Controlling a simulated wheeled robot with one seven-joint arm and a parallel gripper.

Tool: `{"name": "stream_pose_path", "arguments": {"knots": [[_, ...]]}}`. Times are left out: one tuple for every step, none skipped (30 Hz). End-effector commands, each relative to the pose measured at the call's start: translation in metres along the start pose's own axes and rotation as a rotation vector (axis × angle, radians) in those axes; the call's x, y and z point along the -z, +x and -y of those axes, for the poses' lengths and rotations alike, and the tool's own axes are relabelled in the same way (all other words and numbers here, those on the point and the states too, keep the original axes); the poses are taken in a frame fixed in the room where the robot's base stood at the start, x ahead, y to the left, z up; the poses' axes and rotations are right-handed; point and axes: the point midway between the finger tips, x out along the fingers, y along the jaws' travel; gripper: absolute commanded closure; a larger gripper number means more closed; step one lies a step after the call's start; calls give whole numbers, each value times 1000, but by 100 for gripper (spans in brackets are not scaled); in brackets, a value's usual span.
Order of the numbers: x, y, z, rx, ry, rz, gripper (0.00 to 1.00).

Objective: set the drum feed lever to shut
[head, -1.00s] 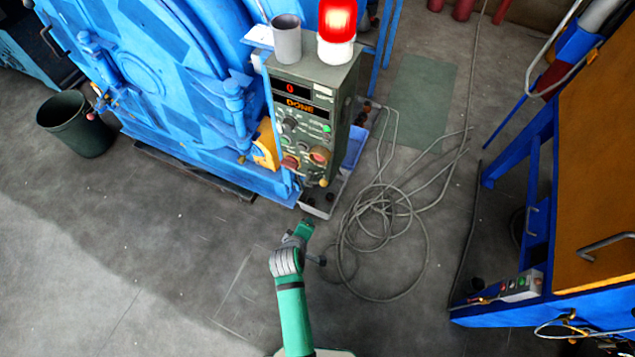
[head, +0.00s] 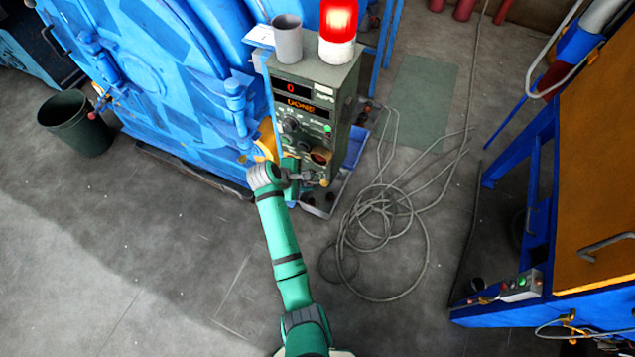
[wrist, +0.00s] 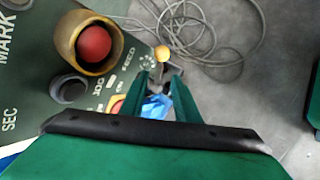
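The grey-green control panel (head: 302,115) stands beside the blue drum machine. A lever with a yellow ball knob (head: 323,182) is low on the panel. In the wrist view the yellow knob (wrist: 161,53) is just beyond my fingertips, its grey stem partly hidden between them. Small lettering that looks like "FEED" is beside it. My gripper (wrist: 153,82) is open, its two green fingers apart, with something blue visible between them. I cannot tell whether they touch the lever. In the head view my gripper (head: 291,165) is at the panel's lower front, partly hidden by my wrist.
A red button in a yellow collar (wrist: 94,44) and a dark round button (wrist: 69,88) are close left of my gripper. A grey cup (head: 287,40) and a lit red beacon (head: 338,30) stand atop the panel. Coiled cable (head: 385,240) lies on the floor to the right.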

Motion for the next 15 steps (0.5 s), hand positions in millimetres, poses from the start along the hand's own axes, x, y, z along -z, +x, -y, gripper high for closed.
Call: {"name": "stream_pose_path", "arguments": {"knots": [[-2, 10, 0, 3, 2, 2, 71], [-2, 16, 0, 4, 3, 3, 71], [-2, 24, 0, 3, 3, 2, 71], [-2, 29, 1, 4, 3, 2, 71], [-2, 35, 0, 3, 4, 2, 71], [-2, 42, 0, 3, 3, 2, 71], [-2, 46, 0, 2, 4, 2, 71], [-3, 51, 0, 3, 4, 2, 71], [-3, 57, 0, 2, 4, 2, 71], [-3, 61, 0, 3, 4, 2, 71], [-3, 65, 0, 3, 4, 2, 71], [-3, 69, 0, 2, 4, 2, 71], [-3, 72, 0, 2, 4, 2, 71], [-3, 74, 0, 2, 4, 2, 71], [-2, 77, 0, 2, 4, 1, 71]]}}
